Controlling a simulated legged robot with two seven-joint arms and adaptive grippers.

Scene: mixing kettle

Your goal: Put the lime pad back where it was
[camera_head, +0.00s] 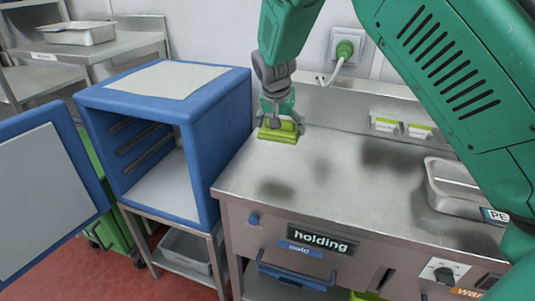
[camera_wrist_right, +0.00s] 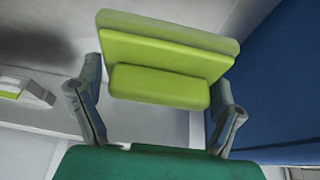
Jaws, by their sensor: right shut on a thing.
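The lime pad (camera_head: 278,135) is at the back left of the steel counter (camera_head: 330,185), close to the blue cabinet. It has a wide flat base and a narrower raised grip. My right gripper (camera_head: 281,123) comes down from above and is shut on the pad. In the right wrist view the pad (camera_wrist_right: 168,50) fills the upper middle, with the fingers (camera_wrist_right: 158,100) on both sides of its grip. I cannot tell whether the pad touches the counter. My left gripper is not in view.
An open blue cabinet (camera_head: 218,120) stands left of the counter, its door (camera_head: 35,200) swung left. A steel pan (camera_head: 465,190) is at the counter's right. The counter's middle is clear. A socket with a green plug (camera_head: 345,48) is on the wall.

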